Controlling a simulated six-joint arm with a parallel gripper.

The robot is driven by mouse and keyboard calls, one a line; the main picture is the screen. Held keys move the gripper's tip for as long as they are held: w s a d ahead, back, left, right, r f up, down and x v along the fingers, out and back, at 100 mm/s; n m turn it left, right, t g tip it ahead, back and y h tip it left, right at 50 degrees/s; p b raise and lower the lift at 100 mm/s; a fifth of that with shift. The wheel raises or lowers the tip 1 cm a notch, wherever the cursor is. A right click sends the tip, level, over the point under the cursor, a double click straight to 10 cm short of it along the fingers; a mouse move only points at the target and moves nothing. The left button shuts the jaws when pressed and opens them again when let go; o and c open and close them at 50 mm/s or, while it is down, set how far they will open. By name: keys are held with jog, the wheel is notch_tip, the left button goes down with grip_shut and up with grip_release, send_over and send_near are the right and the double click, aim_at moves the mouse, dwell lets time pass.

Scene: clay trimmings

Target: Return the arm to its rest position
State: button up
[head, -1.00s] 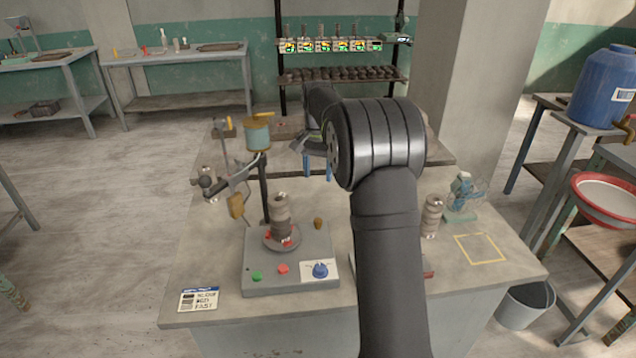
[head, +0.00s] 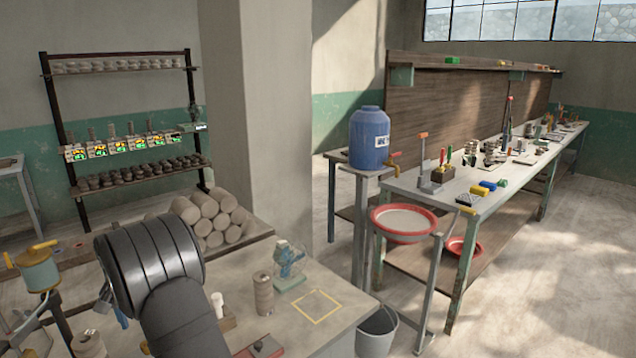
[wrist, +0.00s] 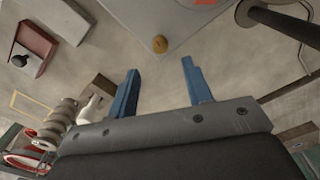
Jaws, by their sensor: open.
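My gripper (wrist: 162,82) shows in the wrist view with its two blue fingers apart and nothing between them.
A stacked clay column (head: 263,293), a small blue fan (head: 289,262) and a yellow square outline (head: 318,306) are right of my arm. Clay cylinders (head: 212,216) are piled behind. A blue barrel (head: 369,138) and red-rimmed basin (head: 403,222) stand farther right.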

notch_tip(320, 180, down, 8)
jog(key=shift+f, duration=0.2)
jog(key=shift+r, duration=0.15)
notch_tip(320, 180, up, 17)
notch_tip(320, 180, down, 17)
jog(key=shift+f, duration=0.15)
jog(key=n, duration=1.2)
jog(key=shift+r+n, duration=0.3)
jog(key=shift+r, duration=1.15)
